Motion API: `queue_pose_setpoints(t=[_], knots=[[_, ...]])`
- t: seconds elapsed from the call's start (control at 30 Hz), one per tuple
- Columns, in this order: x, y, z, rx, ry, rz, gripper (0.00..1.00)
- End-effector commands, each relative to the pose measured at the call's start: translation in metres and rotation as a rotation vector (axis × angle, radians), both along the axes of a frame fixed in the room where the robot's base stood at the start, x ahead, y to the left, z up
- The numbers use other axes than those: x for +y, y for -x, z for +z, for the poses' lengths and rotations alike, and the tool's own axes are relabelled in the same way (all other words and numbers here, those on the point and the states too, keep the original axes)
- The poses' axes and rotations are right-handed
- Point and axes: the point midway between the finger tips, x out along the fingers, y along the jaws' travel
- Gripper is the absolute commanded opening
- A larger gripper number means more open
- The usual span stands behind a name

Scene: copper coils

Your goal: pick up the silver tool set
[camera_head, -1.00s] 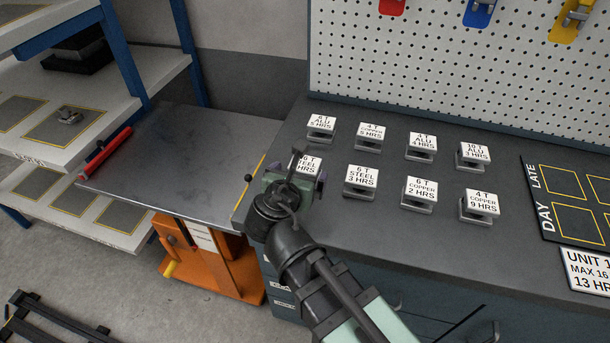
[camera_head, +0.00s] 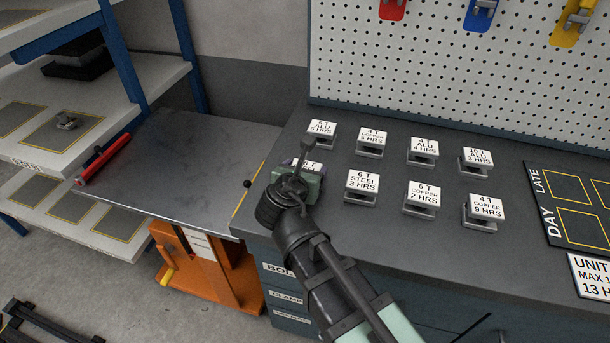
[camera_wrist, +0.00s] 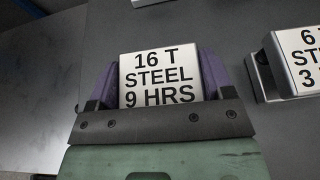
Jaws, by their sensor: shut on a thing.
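My gripper (camera_wrist: 157,82) has its purple fingers on both sides of a block with a white top label (camera_wrist: 160,76) reading "16 T STEEL 9 HRS". It is shut on this block. In the head view, my gripper (camera_head: 302,172) hides most of the block, and only part of its white top (camera_head: 311,165) shows. The block is at the left end of the front row on the dark bench. Whether it touches the bench cannot be told. Its sides are hidden. Silver-grey bodies show under the labels of the other blocks, such as the "6 T STEEL 3 HRS" block (camera_head: 361,187).
Several labelled blocks stand in two rows on the bench (camera_head: 290,135), the nearest to the right of my gripper. A pegboard (camera_head: 430,65) rises behind. A metal-topped orange lift table (camera_head: 185,165) stands left, beside shelves (camera_head: 60,130).

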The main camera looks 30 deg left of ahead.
Motion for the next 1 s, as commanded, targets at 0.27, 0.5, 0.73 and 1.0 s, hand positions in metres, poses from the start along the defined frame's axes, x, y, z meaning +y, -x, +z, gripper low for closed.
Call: queue_pose_setpoints(t=[0.27,0.5,0.73,1.0], knots=[[0.000,0.000,0.000,0.000,0.000,0.000,0.35],[0.000,0.000,0.015,0.000,0.000,0.000,0.35],[0.000,0.000,0.064,0.000,0.000,0.000,0.35],[0.000,0.000,0.162,0.000,0.000,0.000,0.35]])
